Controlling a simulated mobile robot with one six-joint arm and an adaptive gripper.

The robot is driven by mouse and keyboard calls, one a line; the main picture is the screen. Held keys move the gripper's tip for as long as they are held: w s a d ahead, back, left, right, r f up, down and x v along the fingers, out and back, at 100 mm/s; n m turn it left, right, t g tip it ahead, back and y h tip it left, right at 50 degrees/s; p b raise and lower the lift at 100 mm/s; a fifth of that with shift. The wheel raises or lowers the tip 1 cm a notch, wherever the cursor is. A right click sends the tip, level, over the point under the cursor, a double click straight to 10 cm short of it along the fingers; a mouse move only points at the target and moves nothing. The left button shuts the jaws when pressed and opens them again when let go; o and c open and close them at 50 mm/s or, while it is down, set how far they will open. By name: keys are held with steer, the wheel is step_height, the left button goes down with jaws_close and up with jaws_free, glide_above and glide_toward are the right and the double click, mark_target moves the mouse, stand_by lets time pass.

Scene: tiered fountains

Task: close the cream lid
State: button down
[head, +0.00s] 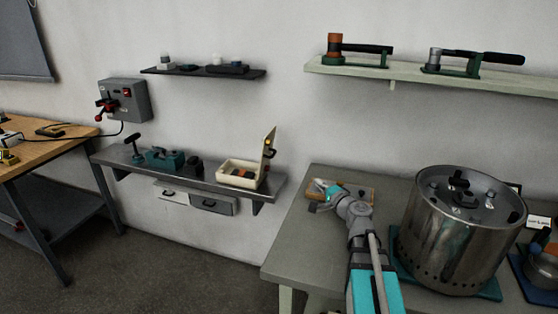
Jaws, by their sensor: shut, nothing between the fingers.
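The cream lid (268,146) stands raised, nearly upright, at the right side of an open cream box (235,176). The box sits on the grey metal wall shelf (212,172) at the middle of the head view, with small items inside it. My gripper (316,193) is shut and empty. It is over the left end of the grey table, to the right of and lower in the picture than the box, and apart from the lid. The fingertips are small and partly hidden by my wrist.
A large metal drum (465,232) stands on the grey table (300,235) at right. A wooden board (352,192) lies behind my wrist. A teal vise (165,158) is left of the box. A dark shelf (204,71) hangs above. Floor between the tables is clear.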

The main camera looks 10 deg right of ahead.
steer(key=shift+w, duration=0.15)
steer(key=a+x, duration=0.2)
steer(key=x, duration=2)
steer(key=shift+a, duration=0.45)
steer(key=shift+d+r, duration=0.1)
steer(key=shift+d, duration=0.05)
